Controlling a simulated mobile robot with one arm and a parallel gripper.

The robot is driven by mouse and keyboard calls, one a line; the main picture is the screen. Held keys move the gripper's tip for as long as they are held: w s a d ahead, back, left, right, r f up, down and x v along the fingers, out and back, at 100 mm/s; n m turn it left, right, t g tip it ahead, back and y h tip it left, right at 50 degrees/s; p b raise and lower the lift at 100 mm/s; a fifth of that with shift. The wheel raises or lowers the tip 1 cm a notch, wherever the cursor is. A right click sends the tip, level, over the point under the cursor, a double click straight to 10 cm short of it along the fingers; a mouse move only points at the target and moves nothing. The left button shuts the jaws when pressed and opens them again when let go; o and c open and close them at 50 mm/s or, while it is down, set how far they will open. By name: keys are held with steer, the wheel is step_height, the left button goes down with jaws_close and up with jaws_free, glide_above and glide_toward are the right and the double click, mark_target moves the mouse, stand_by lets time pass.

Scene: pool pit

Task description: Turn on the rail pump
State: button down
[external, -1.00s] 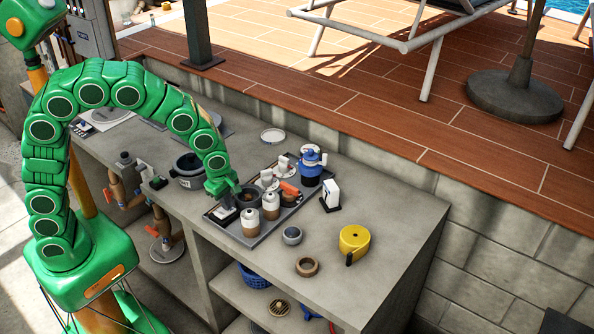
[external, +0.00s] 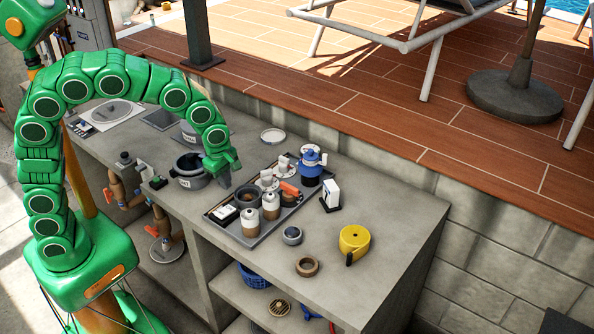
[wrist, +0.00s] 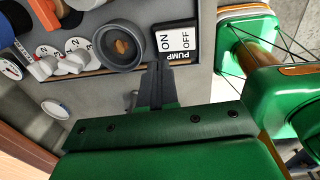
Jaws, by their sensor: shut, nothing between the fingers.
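The pump switch (external: 224,213) is a white rocker in a black frame at the left end of a dark tray (external: 262,238) on the counter. In the wrist view the pump switch (wrist: 173,40) shows the words ON, OFF and PUMP; I cannot tell which side is pressed in. My gripper (external: 227,184) is shut and empty, raised above the counter near the tray's left end and apart from the switch. In the wrist view my gripper's closed fingertips (wrist: 158,68) appear just beside the switch's PUMP edge.
A dark round cup (wrist: 119,46) sits beside the switch, with several white numbered dials beyond. Two brown-and-white jars (external: 250,222) stand in the tray's front. A grey pot (external: 187,177) is left of my gripper.

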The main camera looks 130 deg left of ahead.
step_height(320, 180, up, 6)
steer(key=shift+a, duration=0.45)
stand_by(0.3)
